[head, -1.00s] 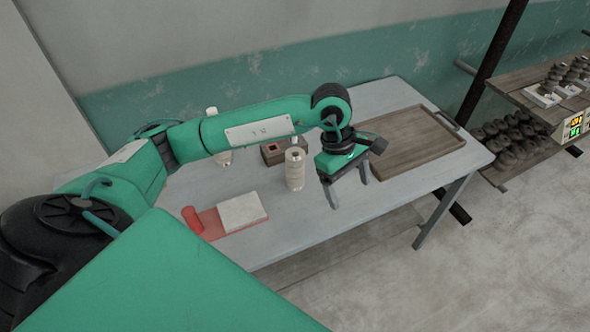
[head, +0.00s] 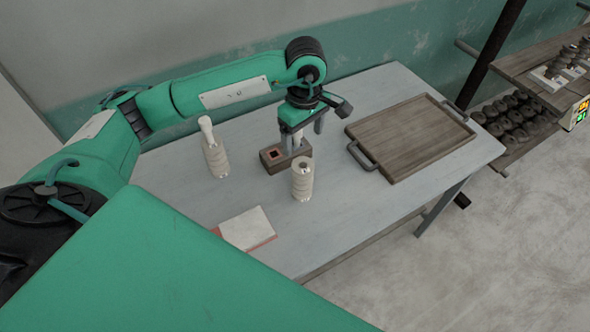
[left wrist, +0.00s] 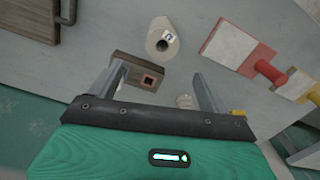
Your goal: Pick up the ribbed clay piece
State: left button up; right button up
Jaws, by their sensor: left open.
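A small pale ribbed clay piece (left wrist: 185,101) shows in the left wrist view, close to the right finger and partly hidden by the gripper's palm. In the head view I cannot make it out for certain behind the fingers. My left gripper (head: 303,138) is open, pointing down at the wooden block (head: 272,158), on its far side. In the left wrist view the open fingers (left wrist: 158,72) stand apart, with the block (left wrist: 122,74) near the left finger. Whether a finger touches the piece, I cannot tell. My right gripper is not in view.
A hollow ribbed cylinder (head: 302,182) stands just in front of the block. A taller pale bottle shape (head: 216,158) stands to its left. A white slab (head: 246,228) lies on red at the front. A wooden tray (head: 410,140) lies right; grey table (head: 350,215) is clear between.

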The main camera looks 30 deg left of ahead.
aim_at(302, 170)
pick_arm(q)
jog(key=f, duration=0.2)
jog(key=f+p, duration=0.1)
jog(key=f, duration=0.2)
jog(key=f+p, duration=0.1)
jog(key=f, duration=0.1)
jog(key=shift+s+d+f, duration=0.15)
jog(key=shift+d+f, duration=0.1)
jog(key=shift+f, duration=0.3)
notch_tip(302, 170, down, 5)
jog(key=p, duration=0.3)
jog(key=shift+s+r, duration=0.1)
jog(key=shift+r, duration=0.1)
jog(key=shift+f, duration=0.2)
jog(key=shift+c, duration=1)
jog(key=c, duration=1.1)
jog(key=shift+c, duration=0.9)
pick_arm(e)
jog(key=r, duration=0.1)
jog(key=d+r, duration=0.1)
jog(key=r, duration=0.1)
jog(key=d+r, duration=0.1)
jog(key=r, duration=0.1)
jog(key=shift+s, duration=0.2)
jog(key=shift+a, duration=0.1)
